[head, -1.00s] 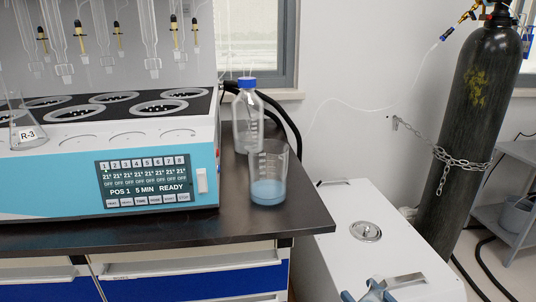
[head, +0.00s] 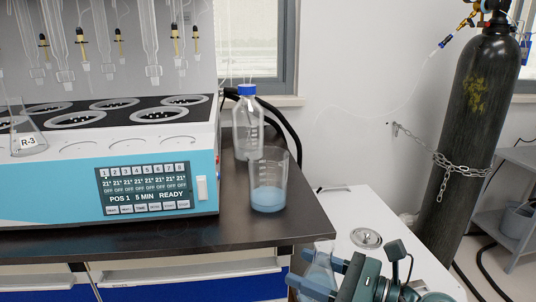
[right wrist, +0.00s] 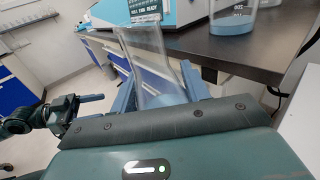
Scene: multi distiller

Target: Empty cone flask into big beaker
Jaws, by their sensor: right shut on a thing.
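The big beaker (head: 268,182) stands upright on the dark bench, right of the distiller, with pale blue liquid in its lower part. Its lower part also shows at the top of the right wrist view (right wrist: 233,15). My right gripper (head: 318,272) is at the bottom of the head view, below and right of the beaker, beyond the bench's front edge. It is shut on a clear cone flask (right wrist: 150,55), which looks slightly tilted in the right wrist view. A bluish tint shows low in the flask; its contents are unclear. My left gripper (right wrist: 92,98) seems to show at the left of that view, too small to judge.
A clear bottle with a blue cap (head: 247,125) stands just behind the beaker. The distiller (head: 120,185) fills the left, with a flask labelled R-3 (head: 28,145) on it. A white cabinet (head: 350,215) and a chained gas cylinder (head: 475,120) are at right.

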